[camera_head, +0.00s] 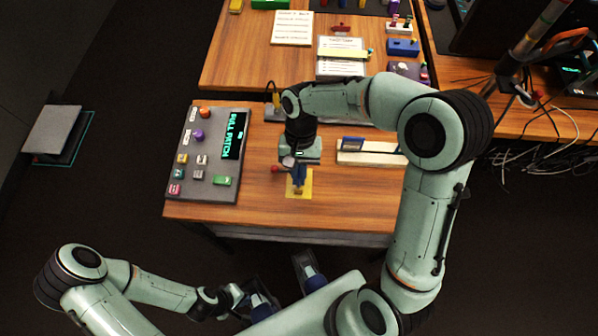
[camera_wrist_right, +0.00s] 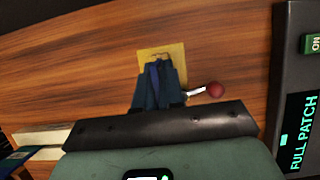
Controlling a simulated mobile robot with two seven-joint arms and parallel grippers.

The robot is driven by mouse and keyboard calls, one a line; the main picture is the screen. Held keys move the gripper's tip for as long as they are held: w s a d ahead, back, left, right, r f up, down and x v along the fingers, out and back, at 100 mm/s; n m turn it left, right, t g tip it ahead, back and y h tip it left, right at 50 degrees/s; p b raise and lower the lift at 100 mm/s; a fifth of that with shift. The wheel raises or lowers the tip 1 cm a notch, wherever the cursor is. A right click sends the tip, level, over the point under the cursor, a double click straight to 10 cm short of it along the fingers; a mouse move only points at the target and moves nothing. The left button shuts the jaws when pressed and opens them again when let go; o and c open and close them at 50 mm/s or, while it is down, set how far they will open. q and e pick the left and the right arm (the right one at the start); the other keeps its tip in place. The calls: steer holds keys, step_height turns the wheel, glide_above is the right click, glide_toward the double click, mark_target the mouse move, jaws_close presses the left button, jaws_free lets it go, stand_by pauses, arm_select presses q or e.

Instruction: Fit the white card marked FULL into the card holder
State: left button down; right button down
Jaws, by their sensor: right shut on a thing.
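My right gripper (camera_head: 298,176) reaches down over a yellow square (camera_head: 304,192) near the table's front edge. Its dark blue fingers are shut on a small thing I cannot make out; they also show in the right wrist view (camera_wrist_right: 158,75). I cannot make out a white card marked FULL or say whether it is the held thing. A long whitish block (camera_head: 372,158) with a blue piece on it lies right of the gripper; I cannot tell whether it is the card holder. My left gripper (camera_head: 285,285) is in front of the table, empty, its fingers apart.
A grey panel (camera_head: 210,183) with coloured buttons and a FULL PATCH display (camera_head: 233,136) stands at left. A red ball on a pale rod (camera_wrist_right: 215,90) is beside my right fingers. Sheets (camera_head: 292,27) and small boxes lie on the back table. Cables hang at right.

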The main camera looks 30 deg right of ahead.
steer(key=shift+f, duration=0.3)
steer(key=c, duration=1.3)
jaws_free()
steer(key=shift+o, duration=0.2)
steer(key=shift+r, duration=0.25)
steer(key=p+v, duration=0.2)
steer(key=v, duration=1)
steer(key=shift+d, duration=0.1)
